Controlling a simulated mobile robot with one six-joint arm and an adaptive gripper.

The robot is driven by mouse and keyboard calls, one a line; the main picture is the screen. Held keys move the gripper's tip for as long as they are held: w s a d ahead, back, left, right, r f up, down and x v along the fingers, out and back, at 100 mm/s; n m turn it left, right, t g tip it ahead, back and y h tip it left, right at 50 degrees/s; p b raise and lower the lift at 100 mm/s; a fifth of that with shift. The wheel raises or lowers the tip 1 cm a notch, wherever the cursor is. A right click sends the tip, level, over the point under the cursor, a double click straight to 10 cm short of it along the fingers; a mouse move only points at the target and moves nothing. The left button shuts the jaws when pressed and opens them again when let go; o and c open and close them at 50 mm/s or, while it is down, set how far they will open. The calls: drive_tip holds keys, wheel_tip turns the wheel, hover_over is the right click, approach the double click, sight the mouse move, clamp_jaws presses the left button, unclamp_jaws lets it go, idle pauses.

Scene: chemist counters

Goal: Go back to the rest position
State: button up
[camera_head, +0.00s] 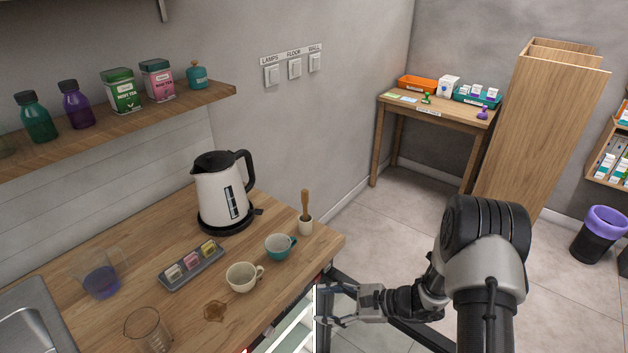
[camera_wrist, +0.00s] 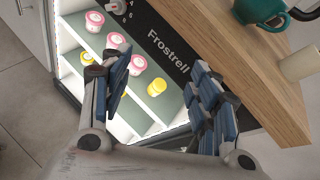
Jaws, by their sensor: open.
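My gripper (camera_head: 330,305) is open and empty, in front of the counter's right end at the lower middle of the head view. In the wrist view its two blue-padded fingers (camera_wrist: 160,85) stand wide apart with nothing between the pads. Beyond them is a lit cooler (camera_wrist: 150,22) marked Frostrell, under the counter. Several pink-lidded jars (camera_wrist: 117,41) and yellow-lidded jars (camera_wrist: 156,87) stand on its shelves. In the head view the cooler is mostly cut off by the lower edge.
The wooden counter (camera_head: 135,235) holds a kettle (camera_head: 222,195), a cream cup (camera_head: 243,278), a teal cup (camera_head: 280,246), a sachet tray (camera_head: 192,268) and glass beakers. Open floor (camera_head: 385,225) lies behind my arm, before a side table (camera_head: 440,108).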

drive_tip(key=s+r+n+g+h, duration=0.2)
drive_tip(key=s+r+n, duration=0.35)
drive_tip(key=r, duration=0.45)
drive_tip(key=s+r+n+g+h, duration=0.2)
drive_tip(key=s+r+n, duration=0.3)
drive_tip(key=r, duration=0.5)
drive_tip(key=s+d+r+n+t+h, duration=0.2)
drive_tip(key=s+d+r+n+h, duration=0.1)
drive_tip(key=s, duration=0.5)
drive_tip(key=s+d+r+n+t+h, duration=0.3)
drive_tip(key=s+d+r+h, duration=0.2)
drive_tip(key=s, duration=0.3)
drive_tip(key=shift+d+r, duration=0.85)
drive_tip(key=shift+s+d+r+n+h, duration=0.1)
drive_tip(key=shift+d+r+n+h, duration=0.05)
drive_tip(key=shift+d+n+h, duration=0.25)
drive_tip(key=shift+c, duration=0.2)
